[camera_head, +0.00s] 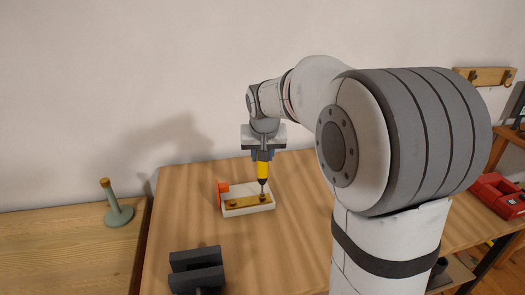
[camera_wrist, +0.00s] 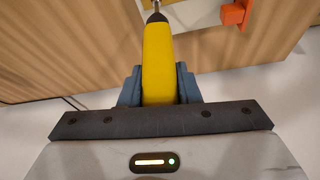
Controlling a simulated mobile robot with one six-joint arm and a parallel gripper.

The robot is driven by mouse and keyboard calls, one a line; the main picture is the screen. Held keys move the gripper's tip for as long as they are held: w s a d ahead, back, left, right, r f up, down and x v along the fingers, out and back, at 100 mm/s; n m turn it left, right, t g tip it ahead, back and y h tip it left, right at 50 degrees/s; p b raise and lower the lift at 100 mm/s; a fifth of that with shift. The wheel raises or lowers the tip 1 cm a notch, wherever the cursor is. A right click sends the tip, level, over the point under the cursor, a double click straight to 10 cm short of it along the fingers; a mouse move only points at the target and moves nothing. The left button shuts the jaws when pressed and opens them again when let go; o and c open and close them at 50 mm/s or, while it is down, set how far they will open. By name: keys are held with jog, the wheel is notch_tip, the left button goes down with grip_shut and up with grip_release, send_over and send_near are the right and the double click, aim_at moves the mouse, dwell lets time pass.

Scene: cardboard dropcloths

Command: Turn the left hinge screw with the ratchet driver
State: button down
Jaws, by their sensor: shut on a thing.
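My gripper (camera_head: 264,154) is shut on the yellow handle of the ratchet driver (camera_head: 263,170), which points down. In the wrist view the driver (camera_wrist: 158,55) sits between the two grey fingers of my gripper (camera_wrist: 159,88). A brass hinge plate (camera_head: 247,201) lies on a white block (camera_head: 250,210) on the table. The left hinge screw (camera_head: 233,204) is uncovered. The driver's tip is at the plate's right end, over the right screw (camera_head: 263,197); I cannot tell if they touch. An orange clamp-like piece (camera_head: 222,188) is at the block's left end.
A dark grey slotted block (camera_head: 197,266) stands at the table's front left. A green stand with a wooden top (camera_head: 118,213) is on a separate surface at left. A red box (camera_head: 498,194) is at far right. The wooden table (camera_head: 185,205) is bare around the white block.

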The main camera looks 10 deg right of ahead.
jog(key=shift+s+f+n+y, duration=0.1)
jog(key=shift+f+n+y, duration=0.3)
jog(key=shift+n, duration=0.4)
jog(key=shift+s+f, duration=0.1)
jog(key=shift+f, duration=0.05)
jog(key=m+h, duration=0.1)
jog(key=m, duration=0.2)
jog(key=shift+f+b, duration=0.1)
jog(key=shift+b, duration=0.2)
jog(key=m+g+h+b, duration=0.1)
jog(key=m+h, duration=0.1)
jog(key=m, duration=0.2)
jog(key=m+g, duration=0.1)
jog(key=m, duration=0.1)
jog(key=m+h, duration=0.1)
jog(key=m, duration=0.2)
jog(key=shift+m+g+b, duration=0.3)
jog(key=shift+g+b, duration=0.1)
